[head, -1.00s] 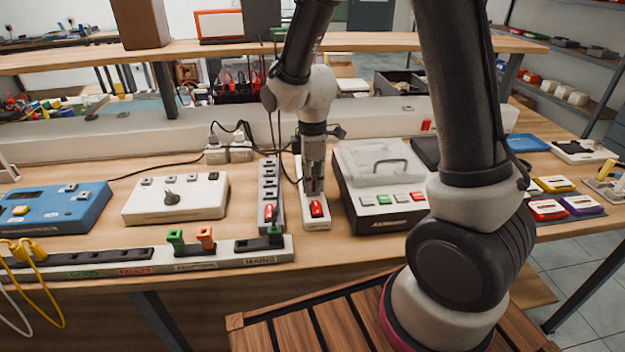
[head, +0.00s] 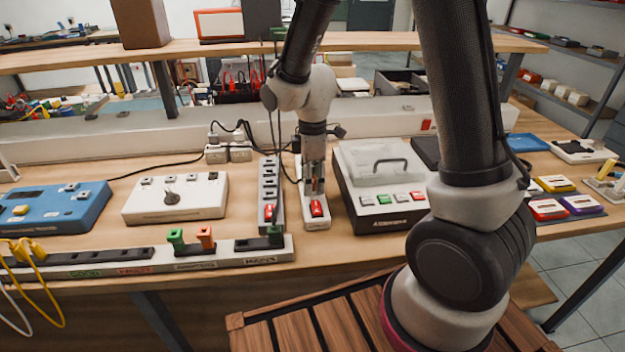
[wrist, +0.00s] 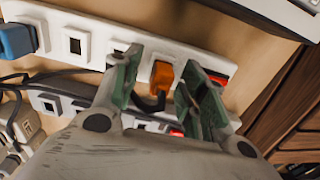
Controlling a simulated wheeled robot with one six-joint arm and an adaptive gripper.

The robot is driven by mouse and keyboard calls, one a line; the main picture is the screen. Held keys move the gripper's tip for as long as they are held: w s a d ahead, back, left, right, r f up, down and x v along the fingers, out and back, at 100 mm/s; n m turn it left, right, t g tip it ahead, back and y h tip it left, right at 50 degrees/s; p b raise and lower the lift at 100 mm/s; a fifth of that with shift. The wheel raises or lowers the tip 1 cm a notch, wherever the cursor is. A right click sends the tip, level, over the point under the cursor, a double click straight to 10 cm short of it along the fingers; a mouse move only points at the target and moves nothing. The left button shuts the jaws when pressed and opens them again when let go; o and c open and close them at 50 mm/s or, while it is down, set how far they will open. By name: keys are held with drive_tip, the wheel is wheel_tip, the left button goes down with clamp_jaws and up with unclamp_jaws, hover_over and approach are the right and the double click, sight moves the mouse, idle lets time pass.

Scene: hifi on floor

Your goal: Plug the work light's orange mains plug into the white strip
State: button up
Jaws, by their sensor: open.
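The white strip (head: 317,222) lies on the bench with a red switch at its near end; in the wrist view it (wrist: 75,14) runs across the top. An orange plug (wrist: 162,75) stands at the strip's socket next to the red switch (wrist: 217,80), with a dark cable curving below it. How deep it sits is hard to tell. My gripper (wrist: 160,92) is open, with one finger on each side of the plug and gaps showing. In the head view my gripper (head: 314,186) is low over the strip, hiding most of the sockets.
A blue plug (wrist: 17,40) sits farther along the white strip. A grey strip (head: 268,190) lies close on the left, and a case with a clear lid (head: 382,185) on the right. Green (head: 175,239) and orange (head: 205,237) plugs stand in the front rail (head: 220,259).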

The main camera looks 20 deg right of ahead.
wheel_tip(320, 180, up, 17)
idle(0.9)
drive_tip(key=shift+f, duration=0.1)
drive_tip(key=s+d+r+m+t, duration=0.2)
drive_tip(key=s+d+m, duration=0.5)
drive_tip(key=s+m, duration=0.1)
drive_tip(key=s+d+r+m+t, duration=0.2)
drive_tip(key=s+d+m, duration=0.5)
drive_tip(key=s, duration=0.4)
drive_tip(key=shift+d+r+m, duration=0.4)
drive_tip(key=shift+d+r, duration=0.05)
drive_tip(key=shift+r, duration=0.25)
